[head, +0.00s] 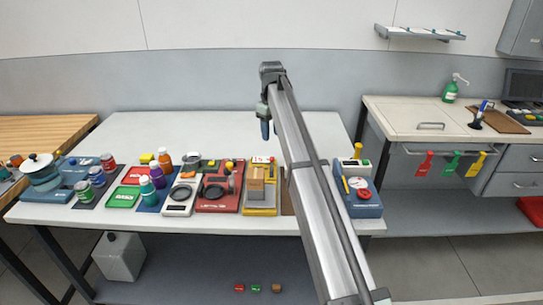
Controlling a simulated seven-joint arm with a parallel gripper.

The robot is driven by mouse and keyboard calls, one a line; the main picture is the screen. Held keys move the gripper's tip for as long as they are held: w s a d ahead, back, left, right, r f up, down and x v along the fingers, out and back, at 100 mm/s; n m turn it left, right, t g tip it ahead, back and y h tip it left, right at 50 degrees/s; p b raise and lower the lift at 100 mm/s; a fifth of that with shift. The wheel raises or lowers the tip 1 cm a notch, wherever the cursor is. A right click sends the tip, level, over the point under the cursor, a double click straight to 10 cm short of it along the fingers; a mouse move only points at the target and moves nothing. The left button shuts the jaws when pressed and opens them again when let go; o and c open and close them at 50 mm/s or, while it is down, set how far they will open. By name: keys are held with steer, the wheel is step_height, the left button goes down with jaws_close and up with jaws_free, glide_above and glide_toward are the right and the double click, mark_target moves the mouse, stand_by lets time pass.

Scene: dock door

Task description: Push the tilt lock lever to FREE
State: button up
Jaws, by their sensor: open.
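My arm reaches from the lower right up to the middle of the head view. My gripper (265,130) hangs at its far end, small, open, over the bare back part of the white table, apart from the devices. A blue device (366,208) stands at the table's right end, just right of my arm.
Several devices line the front of the white table (140,131), including a red one (219,205) and a yellow one with a cardboard-coloured block (256,184). My arm covers part of this row. The table's back half is clear. A counter (400,119) stands right.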

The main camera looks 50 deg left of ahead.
step_height(320, 180, down, 10)
steer(key=shift+f, duration=0.2)
stand_by(0.4)
jaws_close()
